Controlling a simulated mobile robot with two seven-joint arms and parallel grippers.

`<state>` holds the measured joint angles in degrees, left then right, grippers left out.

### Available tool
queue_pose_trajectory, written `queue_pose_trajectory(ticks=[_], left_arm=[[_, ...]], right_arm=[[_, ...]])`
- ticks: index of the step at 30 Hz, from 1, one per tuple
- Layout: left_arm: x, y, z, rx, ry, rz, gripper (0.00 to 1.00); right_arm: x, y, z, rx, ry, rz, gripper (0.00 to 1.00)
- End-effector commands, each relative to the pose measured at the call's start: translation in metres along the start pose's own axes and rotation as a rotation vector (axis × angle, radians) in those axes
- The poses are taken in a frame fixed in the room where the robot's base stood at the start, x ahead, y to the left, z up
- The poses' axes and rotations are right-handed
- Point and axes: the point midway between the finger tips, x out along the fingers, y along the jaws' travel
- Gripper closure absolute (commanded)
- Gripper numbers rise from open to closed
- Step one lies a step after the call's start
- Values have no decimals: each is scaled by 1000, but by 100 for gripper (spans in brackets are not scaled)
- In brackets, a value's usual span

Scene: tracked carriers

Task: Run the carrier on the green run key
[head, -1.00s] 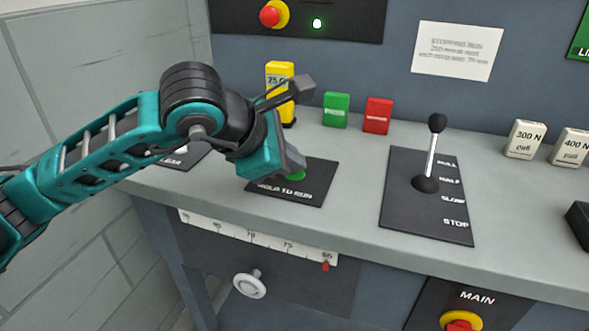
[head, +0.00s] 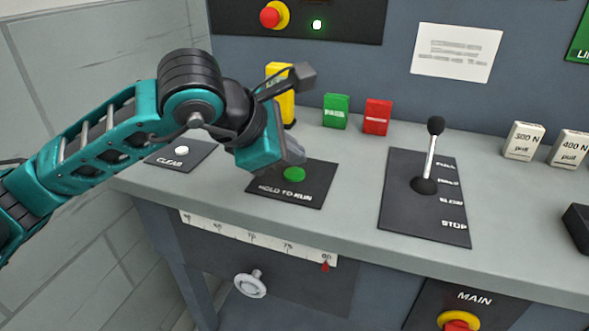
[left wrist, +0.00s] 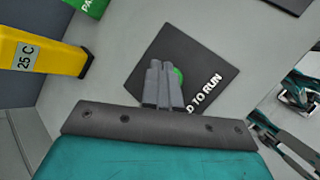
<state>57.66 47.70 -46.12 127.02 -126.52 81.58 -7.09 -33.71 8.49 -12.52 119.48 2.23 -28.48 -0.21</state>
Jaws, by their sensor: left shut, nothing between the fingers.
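The green run key (head: 294,174) is a round green button on a black plate (head: 285,196) marked HOLD TO RUN. My left gripper (head: 293,152) is shut and empty, just behind and above the key in the head view, with the key's top showing clear of it. In the left wrist view the shut fingers (left wrist: 162,84) partly cover the key (left wrist: 178,76). I cannot tell for sure whether they touch it, but they look apart.
A white CLEAR button (head: 181,150) lies left, under my arm. A yellow block (head: 286,107), a green block (head: 336,111) and a red block (head: 377,117) stand behind. A black-knobbed lever (head: 431,150) stands right. The bench between plate and lever is clear.

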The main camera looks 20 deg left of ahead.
Motion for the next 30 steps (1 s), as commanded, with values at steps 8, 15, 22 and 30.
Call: queue_pose_trajectory(ticks=[8,15,22,30], left_arm=[[-4,3,3,0,-2,2,100],[-21,16,15,0,-3,3,100],[-35,26,26,0,-2,2,100],[-35,26,26,0,-1,1,100]], right_arm=[[-2,0,-3,0,0,0,47],[-10,-1,-15,0,-1,0,47],[-16,-1,-24,0,-1,0,47],[-16,-1,-23,0,-1,0,47]])
